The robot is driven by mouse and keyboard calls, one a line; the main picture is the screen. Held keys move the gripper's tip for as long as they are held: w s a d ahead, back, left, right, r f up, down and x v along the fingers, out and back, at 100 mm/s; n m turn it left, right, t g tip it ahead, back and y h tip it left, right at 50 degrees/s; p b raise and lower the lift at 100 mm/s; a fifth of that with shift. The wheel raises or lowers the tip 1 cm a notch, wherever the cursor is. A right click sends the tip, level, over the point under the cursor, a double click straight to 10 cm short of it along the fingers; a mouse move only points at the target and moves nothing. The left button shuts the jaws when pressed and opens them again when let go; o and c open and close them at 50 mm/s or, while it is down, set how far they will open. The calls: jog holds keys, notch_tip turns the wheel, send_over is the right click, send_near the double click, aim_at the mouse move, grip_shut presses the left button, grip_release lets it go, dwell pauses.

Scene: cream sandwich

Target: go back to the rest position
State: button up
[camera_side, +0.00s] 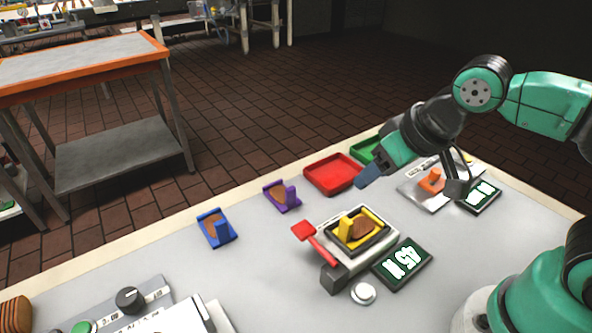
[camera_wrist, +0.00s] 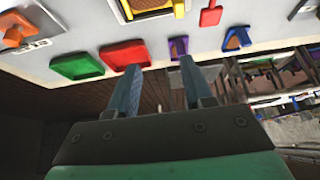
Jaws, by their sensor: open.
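My gripper (camera_side: 413,180) is open and empty, held above the far right part of the table. Its two fingers also show in the wrist view (camera_wrist: 157,72), spread apart with nothing between them. A yellow holder (camera_side: 347,228) with a brown round piece (camera_side: 361,229) sits on the machine with the red lever (camera_side: 319,243). A purple holder (camera_side: 290,197) and a blue holder (camera_side: 219,230), each with a brown piece, stand on the table to the left.
A red tray (camera_side: 333,174) and a green tray (camera_side: 367,149) lie along the far edge. Two dark displays, one near (camera_side: 402,263) and one far (camera_side: 480,195), lie on the table. A knob panel (camera_side: 130,300) is at the lower left. The table between panel and machine is clear.

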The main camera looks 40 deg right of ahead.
jog(key=shift+t, duration=0.7)
jog(key=d, duration=0.1)
jog(key=w+d, duration=0.2)
jog(key=shift+d+f, duration=0.25)
jog(key=shift+f, duration=0.1)
